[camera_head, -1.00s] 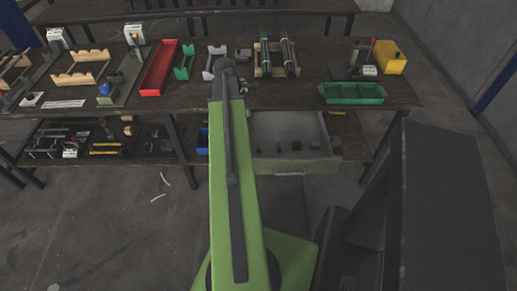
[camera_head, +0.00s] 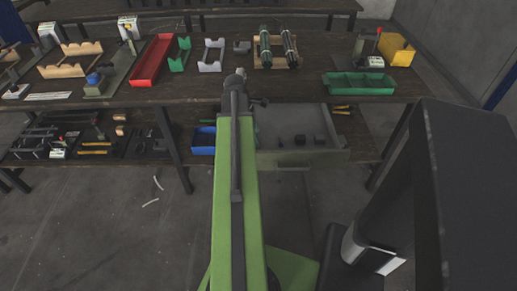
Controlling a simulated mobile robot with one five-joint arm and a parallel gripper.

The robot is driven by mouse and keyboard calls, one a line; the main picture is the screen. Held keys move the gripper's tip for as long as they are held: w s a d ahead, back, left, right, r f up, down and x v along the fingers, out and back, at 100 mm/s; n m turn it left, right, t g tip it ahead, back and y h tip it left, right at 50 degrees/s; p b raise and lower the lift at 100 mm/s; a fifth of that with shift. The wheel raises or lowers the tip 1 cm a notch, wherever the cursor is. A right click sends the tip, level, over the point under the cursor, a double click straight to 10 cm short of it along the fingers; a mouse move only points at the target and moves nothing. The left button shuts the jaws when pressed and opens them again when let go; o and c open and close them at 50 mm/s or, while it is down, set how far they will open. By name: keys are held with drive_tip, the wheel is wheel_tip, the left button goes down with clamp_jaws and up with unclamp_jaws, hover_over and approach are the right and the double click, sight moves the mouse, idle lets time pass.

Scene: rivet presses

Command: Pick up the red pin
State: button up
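A small upright red piece (camera_head: 379,34) stands at the back right of the bench, beside a small grey-green press and a yellow bin; it may be the red pin or a lever's handle, too small to tell. My gripper (camera_head: 258,101) is at the end of my green and dark arm, near the bench's front edge. It is small, dark and partly hidden by the arm, so its fingers cannot be made out. It is well to the left of and nearer than the red piece. No other red pin is visible.
The yellow bin (camera_head: 397,50) and a green divided tray (camera_head: 358,84) are at the right. A wooden rack with dark cylinders (camera_head: 278,49) and a long red tray (camera_head: 153,61) stand farther left. An open drawer (camera_head: 300,156) juts out below the bench. Bench surface (camera_head: 310,87) left of the green tray is clear.

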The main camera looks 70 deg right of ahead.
drive_tip(key=shift+b+x, duration=0.5)
drive_tip(key=shift+x, duration=0.75)
drive_tip(key=shift+r, duration=0.15)
drive_tip(key=c, duration=1.2)
drive_tip(key=shift+r, duration=0.1)
drive_tip(key=r+p, duration=0.5)
drive_tip(key=shift+s+p, duration=0.25)
drive_tip(key=shift+p, duration=0.1)
drive_tip(key=s+r+p, duration=0.2)
drive_tip(key=s, duration=0.1)
drive_tip(key=s+r+p, duration=0.2)
drive_tip(key=s, duration=0.2)
drive_tip(key=s+r+p, duration=0.1)
drive_tip(key=s+r, duration=0.1)
drive_tip(key=s, duration=0.2)
drive_tip(key=shift+a+p, duration=0.35)
drive_tip(key=shift+p, duration=0.05)
